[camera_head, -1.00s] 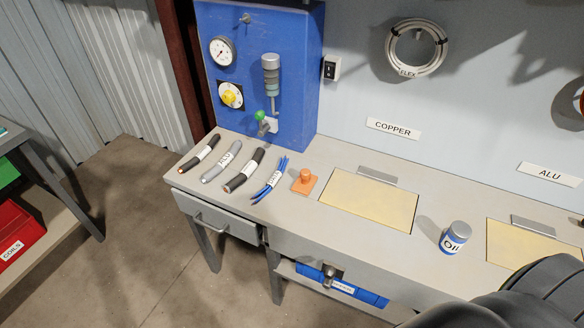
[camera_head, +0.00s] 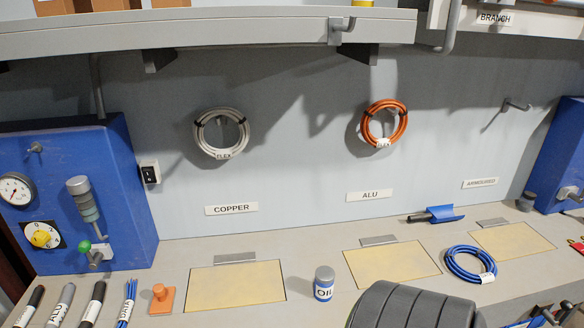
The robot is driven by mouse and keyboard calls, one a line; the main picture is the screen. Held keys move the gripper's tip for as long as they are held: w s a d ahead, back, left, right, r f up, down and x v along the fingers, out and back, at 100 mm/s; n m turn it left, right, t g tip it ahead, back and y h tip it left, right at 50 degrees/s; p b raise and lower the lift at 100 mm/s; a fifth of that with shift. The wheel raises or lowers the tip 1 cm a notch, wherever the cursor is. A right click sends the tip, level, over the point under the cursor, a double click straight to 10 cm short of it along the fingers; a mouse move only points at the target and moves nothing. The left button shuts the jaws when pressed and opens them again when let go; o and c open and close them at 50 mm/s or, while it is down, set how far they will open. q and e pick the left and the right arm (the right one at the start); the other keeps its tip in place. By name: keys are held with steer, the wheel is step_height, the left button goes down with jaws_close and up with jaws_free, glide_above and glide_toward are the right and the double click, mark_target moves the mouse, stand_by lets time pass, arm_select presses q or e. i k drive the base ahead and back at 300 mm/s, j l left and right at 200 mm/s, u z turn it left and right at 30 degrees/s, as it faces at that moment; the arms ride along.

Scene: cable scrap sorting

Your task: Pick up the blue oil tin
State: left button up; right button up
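The blue oil tin (camera_head: 324,284) stands upright on the bench top, between the left and middle yellow panels. It has a grey lid and a blue and white label reading "Oil". A dark grey ribbed part, seemingly one of my arm links, covers the bench front just right of the tin, with a gap between them. Neither of my grippers shows.
Yellow panels (camera_head: 236,286) lie along the bench. Left are an orange knobbed block (camera_head: 161,299) and several cable pieces (camera_head: 92,305). Right are a blue cable coil (camera_head: 469,264) and a blue scoop (camera_head: 437,214). A shelf (camera_head: 200,30) overhangs above.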

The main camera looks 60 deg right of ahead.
mark_target(324, 276)
steer(key=z, duration=2.1)
steer(key=l+u, duration=0.1)
steer(key=i+l, duration=0.05)
steer(key=l, duration=0.05)
